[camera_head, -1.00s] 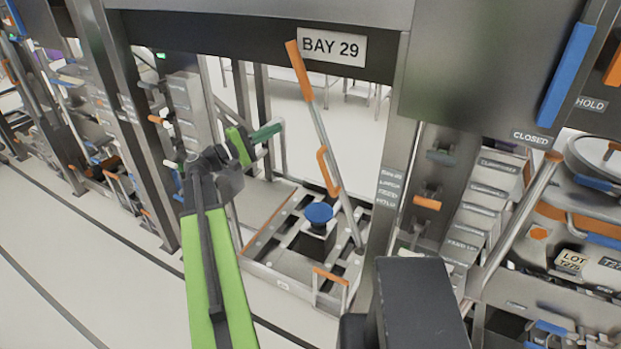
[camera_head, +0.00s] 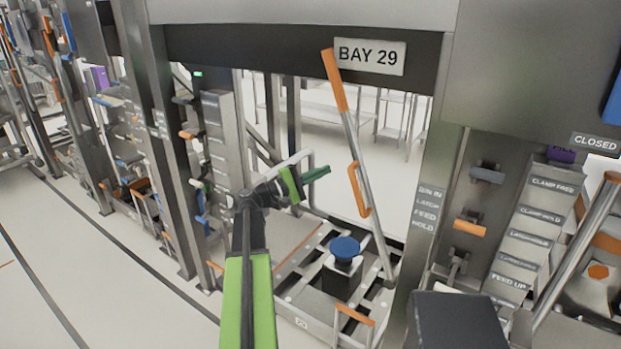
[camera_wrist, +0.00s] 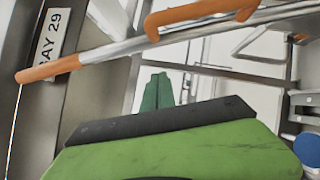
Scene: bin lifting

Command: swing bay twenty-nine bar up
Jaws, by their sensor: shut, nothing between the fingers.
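The bay bar is a silver lever with an orange grip (camera_head: 335,80) on its upper end and an orange loop handle (camera_head: 358,190) midway. It leans up and left from the floor frame under the BAY 29 sign (camera_head: 370,56). My gripper (camera_head: 318,174), with dark green fingers, is shut and empty, left of the bar near the loop handle's height. A gap shows between them in the head view; depth is hard to judge. In the wrist view the bar (camera_wrist: 130,48) crosses the top, beyond the fingers (camera_wrist: 157,88), with its orange grip at left.
A blue round knob (camera_head: 345,248) stands on the floor frame (camera_head: 300,318) below the bar. Steel posts (camera_head: 437,190) flank the bay, with labelled panels and small orange handles to the right. Open floor (camera_head: 110,270) lies to the left.

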